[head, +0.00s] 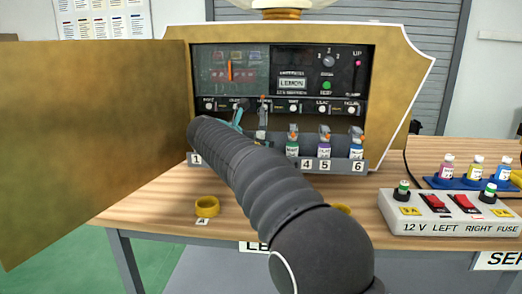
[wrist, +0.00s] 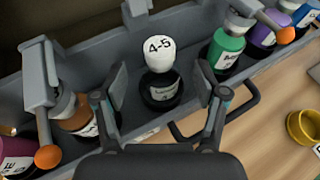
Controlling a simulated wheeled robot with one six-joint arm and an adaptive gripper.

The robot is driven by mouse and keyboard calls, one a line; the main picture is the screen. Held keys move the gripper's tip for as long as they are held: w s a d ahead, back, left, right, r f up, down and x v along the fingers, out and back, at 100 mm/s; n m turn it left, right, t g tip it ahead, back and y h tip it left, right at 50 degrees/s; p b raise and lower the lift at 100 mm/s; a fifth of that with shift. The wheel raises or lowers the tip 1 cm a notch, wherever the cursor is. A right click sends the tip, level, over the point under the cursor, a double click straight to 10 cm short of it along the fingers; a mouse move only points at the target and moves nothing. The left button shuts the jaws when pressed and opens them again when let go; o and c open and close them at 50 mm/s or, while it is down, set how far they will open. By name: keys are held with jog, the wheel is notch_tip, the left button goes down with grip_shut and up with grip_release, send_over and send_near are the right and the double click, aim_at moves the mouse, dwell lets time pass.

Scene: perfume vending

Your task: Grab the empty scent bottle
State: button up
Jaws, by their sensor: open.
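A dark bottle (wrist: 160,90) with a rounded white top marked "4-5" stands in the grey rack (wrist: 85,60) in the wrist view. Its body looks black or see-through, and I cannot tell whether it is empty. My gripper (wrist: 162,100) is open, with one finger on each side of this bottle and a gap to it on both sides. In the head view my arm hides this bottle and most of my gripper.
A green bottle (wrist: 228,45) and a purple bottle (wrist: 262,34) stand to the right; an orange-brown bottle (wrist: 78,118) is left, beneath a grey nozzle. A yellow ring (head: 207,206) lies on the table. An open panel (head: 100,140) fills the left. A switch box (head: 450,212) sits right.

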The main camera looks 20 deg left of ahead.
jog(key=shift+x, duration=1.1)
jog(key=c, duration=1.3)
jog(key=shift+r, duration=0.15)
